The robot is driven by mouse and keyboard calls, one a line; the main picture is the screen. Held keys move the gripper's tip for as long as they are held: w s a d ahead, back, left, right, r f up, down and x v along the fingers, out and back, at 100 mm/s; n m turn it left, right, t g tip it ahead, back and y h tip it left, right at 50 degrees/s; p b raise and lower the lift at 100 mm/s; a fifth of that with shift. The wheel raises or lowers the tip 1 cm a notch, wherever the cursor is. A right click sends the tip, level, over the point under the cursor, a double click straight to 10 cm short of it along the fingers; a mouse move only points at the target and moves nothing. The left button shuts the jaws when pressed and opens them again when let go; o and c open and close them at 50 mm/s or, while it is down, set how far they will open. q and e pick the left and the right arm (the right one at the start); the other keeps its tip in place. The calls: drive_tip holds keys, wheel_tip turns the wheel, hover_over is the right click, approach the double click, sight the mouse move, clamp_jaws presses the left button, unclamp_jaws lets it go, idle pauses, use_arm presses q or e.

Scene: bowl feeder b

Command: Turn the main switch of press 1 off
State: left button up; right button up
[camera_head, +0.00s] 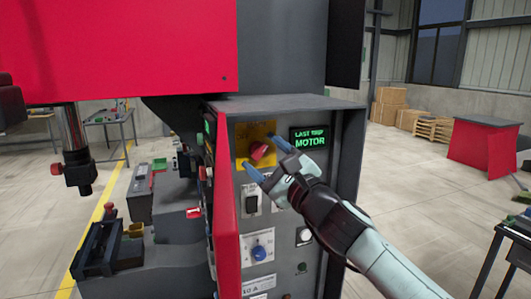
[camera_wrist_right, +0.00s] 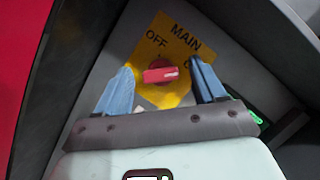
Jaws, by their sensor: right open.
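The main switch is a red rotary handle (camera_head: 259,150) on a yellow plate (camera_head: 241,133) at the top of the press's grey control panel. In the right wrist view the handle (camera_wrist_right: 160,75) lies nearly level across the plate, its white mark at the right end. The plate (camera_wrist_right: 168,32) reads MAIN, with OFF at upper left; a label at right is mostly hidden by a finger. My right gripper (camera_head: 262,155) is open, with one blue finger on each side of the handle. In the wrist view both fingers (camera_wrist_right: 162,66) appear apart from it. My left gripper is out of view.
Below are a black rocker switch (camera_head: 252,204) and a blue knob (camera_head: 259,252). An open red door (camera_head: 226,210) borders the panel's left side. A red table (camera_head: 483,145) and boxes stand far right.

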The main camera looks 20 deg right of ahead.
drive_tip(key=c, duration=1.1)
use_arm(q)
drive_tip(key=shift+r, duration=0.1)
use_arm(e)
drive_tip(key=shift+o, duration=0.2)
